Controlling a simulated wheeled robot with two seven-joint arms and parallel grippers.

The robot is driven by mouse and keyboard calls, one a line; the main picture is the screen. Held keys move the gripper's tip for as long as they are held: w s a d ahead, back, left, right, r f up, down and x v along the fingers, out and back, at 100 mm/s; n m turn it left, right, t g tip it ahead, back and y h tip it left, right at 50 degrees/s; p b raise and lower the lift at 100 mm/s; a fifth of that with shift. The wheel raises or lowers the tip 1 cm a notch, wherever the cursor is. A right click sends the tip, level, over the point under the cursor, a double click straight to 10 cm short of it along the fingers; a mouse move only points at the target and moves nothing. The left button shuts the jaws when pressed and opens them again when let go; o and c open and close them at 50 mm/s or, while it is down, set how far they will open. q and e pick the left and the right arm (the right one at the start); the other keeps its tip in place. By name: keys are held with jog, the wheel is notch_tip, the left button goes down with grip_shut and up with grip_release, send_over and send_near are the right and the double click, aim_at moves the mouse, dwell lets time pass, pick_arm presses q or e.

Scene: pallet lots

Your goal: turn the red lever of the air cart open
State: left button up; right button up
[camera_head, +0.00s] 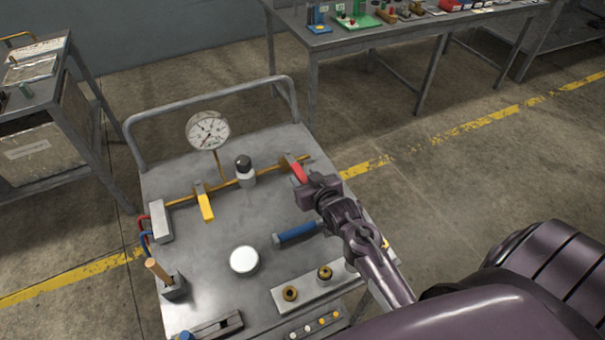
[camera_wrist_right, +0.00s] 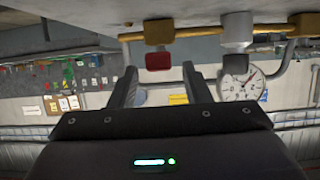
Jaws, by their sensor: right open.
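The red lever (camera_head: 299,172) sits on a brass valve at the right end of the brass pipe on the air cart (camera_head: 215,262). It slants toward the cart's front, across the pipe's line. My right gripper (camera_head: 306,187) is at the lever's near end, its fingers partly hidden by its own body. In the wrist view the red lever end (camera_wrist_right: 158,61) shows end-on between and just beyond the two open fingertips (camera_wrist_right: 160,72). No grip on it shows. My left gripper is out of view.
A yellow lever (camera_head: 205,207), a black-capped fitting (camera_head: 244,168) and a pressure gauge (camera_head: 207,130) stand left of the red lever. A blue-handled part (camera_head: 296,233) lies near my right wrist. A grey handrail (camera_head: 205,91) runs along the cart's back.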

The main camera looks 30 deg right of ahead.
jog(key=shift+x, duration=0.95)
jog(key=shift+c, duration=0.4)
grip_shut()
